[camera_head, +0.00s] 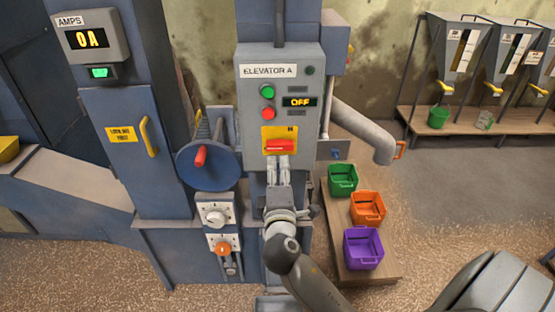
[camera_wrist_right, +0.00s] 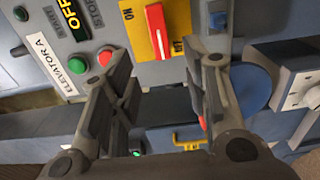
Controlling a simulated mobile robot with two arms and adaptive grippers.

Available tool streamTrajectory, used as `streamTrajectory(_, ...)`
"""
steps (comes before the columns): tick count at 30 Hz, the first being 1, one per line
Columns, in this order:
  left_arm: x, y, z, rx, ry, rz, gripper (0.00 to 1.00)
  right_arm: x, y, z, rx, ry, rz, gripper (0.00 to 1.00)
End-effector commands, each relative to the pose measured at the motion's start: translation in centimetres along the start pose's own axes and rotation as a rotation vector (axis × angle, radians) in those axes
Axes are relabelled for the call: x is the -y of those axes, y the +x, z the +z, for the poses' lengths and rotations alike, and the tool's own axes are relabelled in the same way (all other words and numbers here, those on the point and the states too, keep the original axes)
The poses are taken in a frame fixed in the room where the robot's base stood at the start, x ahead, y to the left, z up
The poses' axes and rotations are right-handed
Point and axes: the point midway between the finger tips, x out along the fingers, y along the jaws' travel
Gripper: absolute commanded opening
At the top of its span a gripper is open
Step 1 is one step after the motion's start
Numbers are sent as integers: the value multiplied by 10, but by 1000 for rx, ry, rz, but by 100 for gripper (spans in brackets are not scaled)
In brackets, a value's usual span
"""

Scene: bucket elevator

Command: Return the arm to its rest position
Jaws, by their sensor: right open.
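The grey control box labelled ELEVATOR A (camera_head: 303,59) stands in the middle of the head view. Its small display (camera_head: 299,102) reads OFF. A yellow plate (camera_head: 270,135) on its lower part carries a red switch handle (camera_head: 280,146), lying level in the head view. It also shows in the right wrist view (camera_wrist_right: 157,32), with ON and OFF marks beside it. My right gripper (camera_head: 281,160) is just below the handle in the head view. In the right wrist view its two fingers (camera_wrist_right: 160,60) are apart with nothing held between them. My left gripper is not in view.
A blue wheel (camera_head: 222,172) with a red knob and dials (camera_head: 216,216) stand left of my right arm. Green (camera_head: 342,179), orange (camera_head: 368,208) and purple (camera_head: 363,248) bins sit on a low wooden platform to the right. Open floor (camera_head: 460,185) lies beyond.

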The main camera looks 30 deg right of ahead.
Motion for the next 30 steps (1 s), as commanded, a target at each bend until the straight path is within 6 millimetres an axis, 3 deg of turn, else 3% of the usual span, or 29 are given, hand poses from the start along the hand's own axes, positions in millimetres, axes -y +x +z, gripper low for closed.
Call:
streamTrajectory(6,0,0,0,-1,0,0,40,0,-20,0,0,0,-1,43)
streamTrajectory(23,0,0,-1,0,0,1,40,1,-21,0,-1,0,-2,43)
streamTrajectory(26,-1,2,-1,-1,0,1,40,18,-20,-5,-15,2,-33,43)
streamTrajectory(29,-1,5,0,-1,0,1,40,63,-19,-15,-51,11,-113,43)
streamTrajectory(30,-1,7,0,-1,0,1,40,89,-19,-20,-68,20,-161,43)
